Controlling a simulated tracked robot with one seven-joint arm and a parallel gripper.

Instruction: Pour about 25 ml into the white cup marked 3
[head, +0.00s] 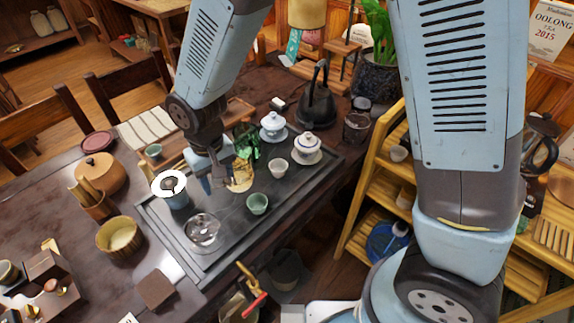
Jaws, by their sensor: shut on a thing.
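My gripper (222,178) is above the dark tea tray (215,265), its fingers partly hidden. It is shut on what looks like a clear glass pitcher (242,176) with amber liquid low in it. The grip point is hard to make out. A small white cup (277,168) stands upright on the tray just right of the pitcher; no number can be read on it. A pale green cup (257,204) stands nearer, below the pitcher in the picture. I cannot make out any stream of liquid.
Two lidded bowls on saucers (273,127) (306,146) stand at the tray's far right. A green glass object (247,142) is behind the pitcher. A blue-grey vessel with a white-rimmed strainer (170,190) and a clear glass piece (201,231) are at left. A black kettle (318,108) stands behind.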

